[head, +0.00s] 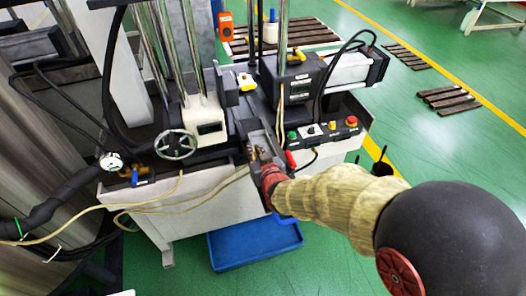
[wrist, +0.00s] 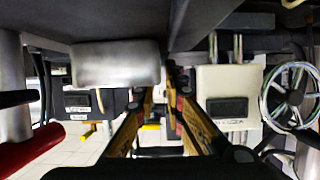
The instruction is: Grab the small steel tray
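My gripper (head: 259,153) is low over the grey channel at the middle of the machine bench. In the wrist view, its two tan and dark fingers (wrist: 165,95) reach forward with a narrow gap between their tips. No held object shows clearly between them. A rounded silver metal piece (wrist: 115,63) lies just left of the fingertips in the wrist view, against a dark slab; it may be the small steel tray, but I cannot tell for sure. In the head view I cannot pick out the tray apart from the grey bench parts around the gripper.
A cream box (wrist: 228,90) and a handwheel (wrist: 285,97) are close on the right in the wrist view. A control panel with buttons (head: 322,132) sits right of my gripper. A blue bin (head: 240,245) lies on the floor below. Steel columns rise behind.

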